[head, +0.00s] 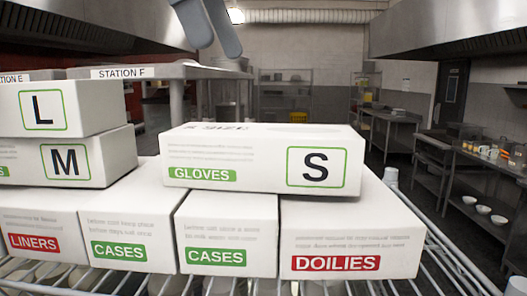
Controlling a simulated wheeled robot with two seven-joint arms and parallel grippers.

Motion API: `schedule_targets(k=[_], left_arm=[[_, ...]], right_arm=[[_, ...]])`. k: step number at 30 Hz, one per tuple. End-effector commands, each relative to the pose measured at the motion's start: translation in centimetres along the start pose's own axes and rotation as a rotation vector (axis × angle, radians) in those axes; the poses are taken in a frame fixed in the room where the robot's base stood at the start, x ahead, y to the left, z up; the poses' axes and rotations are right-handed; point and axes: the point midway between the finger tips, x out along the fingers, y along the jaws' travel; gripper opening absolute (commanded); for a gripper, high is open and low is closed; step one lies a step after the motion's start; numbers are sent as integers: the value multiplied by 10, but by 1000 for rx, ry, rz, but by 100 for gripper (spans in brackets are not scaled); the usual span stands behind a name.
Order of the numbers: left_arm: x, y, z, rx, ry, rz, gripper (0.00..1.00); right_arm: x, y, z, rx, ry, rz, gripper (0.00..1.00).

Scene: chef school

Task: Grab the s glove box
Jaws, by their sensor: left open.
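The S glove box (262,158) is white, with a green "GLOVES" label and a green-framed "S" on its front. It lies flat on top of a "CASES" box (227,233) and a "DOILIES" box (350,238). My left gripper (216,48) hangs down from the top edge of the head view, above the S glove box in the picture. Its two blue-grey fingers are apart with nothing between them. How far it is from the box is hard to tell. My right gripper is not in view.
An "M" box (68,157) with an "L" box (60,108) on it stands left of the S box, with a narrow gap between. A "LINERS" box (40,238) and another "CASES" box (122,230) sit below. All rest on a wire shelf (455,270). Metal counters stand behind.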

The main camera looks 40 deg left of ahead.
Motion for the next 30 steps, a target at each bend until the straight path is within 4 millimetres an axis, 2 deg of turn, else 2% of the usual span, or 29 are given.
schedule_targets(k=[12, 18, 22, 30], left_arm=[[62, 0, 0, 2, -1, 4, 91], [86, 0, 0, 1, -1, 2, 91], [94, 0, 0, 1, 0, 1, 91], [95, 0, 0, 0, 1, 0, 91]], right_arm=[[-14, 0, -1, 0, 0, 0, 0], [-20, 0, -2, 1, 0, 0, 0], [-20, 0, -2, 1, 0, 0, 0], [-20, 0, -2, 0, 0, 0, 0]])
